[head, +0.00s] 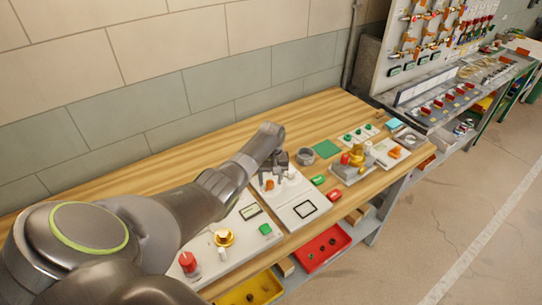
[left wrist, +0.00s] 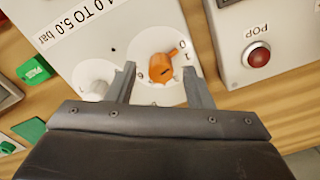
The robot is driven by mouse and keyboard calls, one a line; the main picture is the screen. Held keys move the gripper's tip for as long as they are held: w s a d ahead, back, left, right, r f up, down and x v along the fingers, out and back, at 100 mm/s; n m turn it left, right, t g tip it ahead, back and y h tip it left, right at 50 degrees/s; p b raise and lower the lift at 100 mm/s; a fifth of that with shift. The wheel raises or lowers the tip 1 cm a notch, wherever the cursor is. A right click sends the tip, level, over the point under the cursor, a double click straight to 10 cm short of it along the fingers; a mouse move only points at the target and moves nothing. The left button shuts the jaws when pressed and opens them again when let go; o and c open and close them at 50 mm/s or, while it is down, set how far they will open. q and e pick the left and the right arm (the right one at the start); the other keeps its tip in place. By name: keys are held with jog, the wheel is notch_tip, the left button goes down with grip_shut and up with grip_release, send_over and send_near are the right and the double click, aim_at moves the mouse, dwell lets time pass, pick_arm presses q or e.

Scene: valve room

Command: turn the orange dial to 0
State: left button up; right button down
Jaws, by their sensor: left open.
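The orange dial (left wrist: 158,68) sits on a white panel (left wrist: 100,30) with digits around it; its tab points to the upper right, close to the 0 and 1 marks, and I cannot tell exactly which it meets. My left gripper (left wrist: 158,78) is open, with one finger on each side of the dial; whether they touch it is unclear. In the head view the left gripper (head: 272,165) is over the panel on the bench, and the orange dial (head: 269,185) shows just below it. My right gripper is not in view.
A white knob (left wrist: 97,88) is left of the dial. A box with a red POP button (left wrist: 258,56) stands to the right. The wooden bench (head: 320,110) also carries a panel with a red knob (head: 187,261) and a brass valve (head: 356,155). A red bin (head: 322,247) is below.

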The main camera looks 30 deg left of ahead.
aim_at(271, 182)
pick_arm(q)
notch_tip(271, 182, up, 16)
jog(key=b, duration=0.2)
jog(key=shift+d, duration=0.15)
dwell(0.5)
